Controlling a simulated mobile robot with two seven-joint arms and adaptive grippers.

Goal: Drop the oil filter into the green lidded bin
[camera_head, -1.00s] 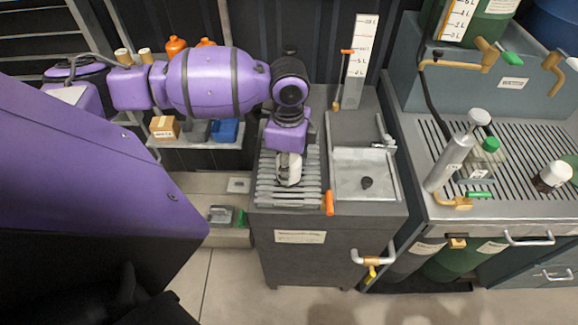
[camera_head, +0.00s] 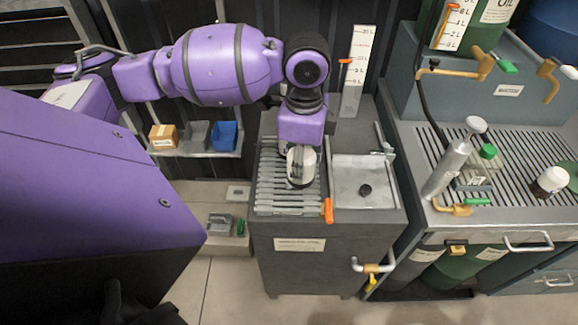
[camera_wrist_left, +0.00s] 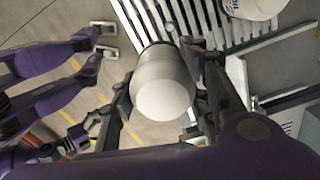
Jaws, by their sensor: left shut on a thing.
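The oil filter is a white, short cylinder (camera_head: 300,170), shown end-on in the left wrist view (camera_wrist_left: 165,88). My left gripper (camera_head: 299,152) is shut around its sides, with one finger on each side in the left wrist view (camera_wrist_left: 178,75). It holds the filter above the slatted left half of a dark grey cabinet top. The gripper hides part of the filter in the head view. I cannot make out a green lidded bin in these frames.
Beside the slats is a shallow metal tray (camera_head: 362,180) with a dark knob. An orange handle (camera_head: 328,210) stands at the cabinet's front edge. A white gauge board (camera_head: 357,70) rises behind. A slatted bench (camera_head: 520,150) with bottles is at right. Open floor (camera_head: 225,290) lies front left.

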